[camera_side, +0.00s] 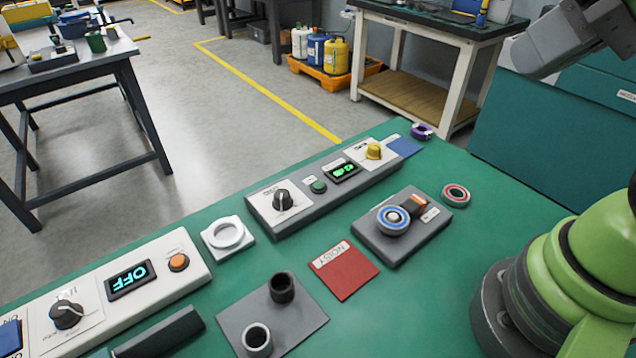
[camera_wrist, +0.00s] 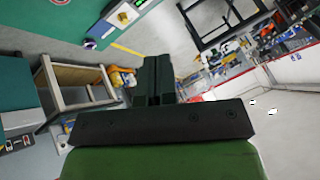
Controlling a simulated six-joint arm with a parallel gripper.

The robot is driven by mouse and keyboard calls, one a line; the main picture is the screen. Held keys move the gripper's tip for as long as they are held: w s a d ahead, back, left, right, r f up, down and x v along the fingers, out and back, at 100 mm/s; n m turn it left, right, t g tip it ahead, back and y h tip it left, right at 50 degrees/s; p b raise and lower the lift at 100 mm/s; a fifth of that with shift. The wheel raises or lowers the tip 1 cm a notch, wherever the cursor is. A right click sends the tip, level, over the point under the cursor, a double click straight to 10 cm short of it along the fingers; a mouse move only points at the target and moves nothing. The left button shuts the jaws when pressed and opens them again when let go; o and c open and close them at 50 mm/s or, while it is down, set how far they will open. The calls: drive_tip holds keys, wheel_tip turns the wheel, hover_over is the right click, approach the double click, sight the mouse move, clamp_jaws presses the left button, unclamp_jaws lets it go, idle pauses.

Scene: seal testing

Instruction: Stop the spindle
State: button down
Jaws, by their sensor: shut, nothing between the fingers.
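The likely spindle is a round hub with a blue-rimmed ring (camera_side: 393,220) on a grey block (camera_side: 415,240), with an orange part (camera_side: 419,201) beside it. Whether it turns cannot be told. Behind it is a grey control box (camera_side: 330,196) with a black knob (camera_side: 283,197), a green button (camera_side: 319,187), a lit green display (camera_side: 345,171) and a yellow knob (camera_side: 373,151). The yellow knob also shows in the wrist view (camera_wrist: 122,17). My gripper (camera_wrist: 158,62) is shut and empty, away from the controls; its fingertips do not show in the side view.
A white box (camera_side: 120,290) with a display reading OFF, an orange button (camera_side: 179,262) and a dark knob (camera_side: 67,314) stands at front left. Teal bench shows between.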

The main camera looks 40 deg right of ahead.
drive_tip(key=w+f+n, duration=0.1)
drive_tip(key=w+n, duration=0.3)
drive_tip(key=w, duration=0.4)
drive_tip(key=n+t, duration=0.2)
drive_tip(key=n, duration=0.9)
hover_over(317, 187)
wheel_tip(317, 187, down, 16)
drive_tip(key=shift+f, duration=0.15)
drive_tip(key=shift+f, duration=4.4)
drive_tip(key=shift+f, duration=0.4)
